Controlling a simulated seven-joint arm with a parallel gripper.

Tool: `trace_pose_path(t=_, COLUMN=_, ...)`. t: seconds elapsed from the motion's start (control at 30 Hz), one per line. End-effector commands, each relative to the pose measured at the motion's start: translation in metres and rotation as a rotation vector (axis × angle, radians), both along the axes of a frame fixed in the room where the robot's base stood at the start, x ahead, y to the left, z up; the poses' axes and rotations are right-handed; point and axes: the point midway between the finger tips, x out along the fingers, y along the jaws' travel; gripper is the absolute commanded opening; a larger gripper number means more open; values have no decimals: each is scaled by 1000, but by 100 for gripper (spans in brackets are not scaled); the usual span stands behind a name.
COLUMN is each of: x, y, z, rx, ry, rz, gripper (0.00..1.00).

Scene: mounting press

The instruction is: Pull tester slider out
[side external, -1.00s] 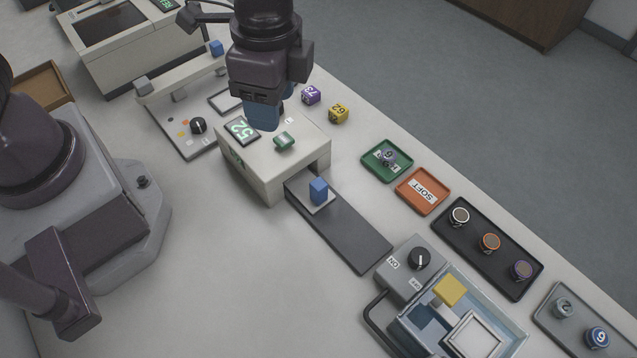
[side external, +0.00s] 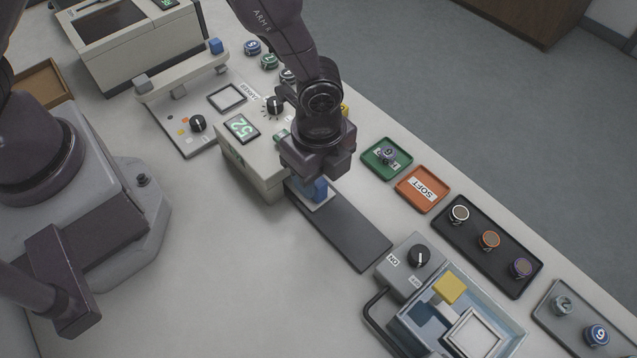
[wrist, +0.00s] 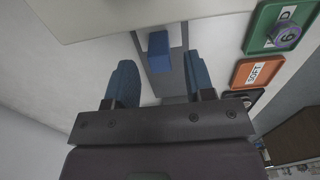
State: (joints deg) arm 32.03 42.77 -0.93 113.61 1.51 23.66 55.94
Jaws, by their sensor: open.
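The tester (side external: 250,168) is a pale box with a green "52" display. Its slider is a light grey plate (side external: 303,193) at the box's opening, over a dark flat rail (side external: 345,228). A blue block handle (side external: 320,190) stands on the plate. In the wrist view the handle (wrist: 159,44) lies ahead of and between my blue fingers. My gripper (side external: 312,178) is open and empty above the handle; its fingertips (wrist: 160,68) look apart from the handle. My wrist hides part of the tester's top and some of the slider in the side view.
A green tray (side external: 387,160) and an orange "SOFT" tray (side external: 422,188) lie to the right. A grey switch box (side external: 408,265) with a black knob stands beyond the rail's end. Dark and grey trays with round pieces are further right. The table left of the rail is clear.

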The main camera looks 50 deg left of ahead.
Motion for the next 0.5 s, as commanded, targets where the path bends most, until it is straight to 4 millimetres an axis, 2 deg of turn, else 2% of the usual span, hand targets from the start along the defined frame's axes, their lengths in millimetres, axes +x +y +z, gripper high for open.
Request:
trace_pose_path(t=0.03, x=-1, y=0, z=-10, rx=3, ry=2, rz=-1, gripper=49)
trace_pose_path(t=0.2, x=0, y=0, z=-31, rx=1, ry=1, rz=1, gripper=49)
trace_pose_path(t=0.5, x=0, y=0, z=-39, rx=0, ry=-1, rz=1, gripper=49)
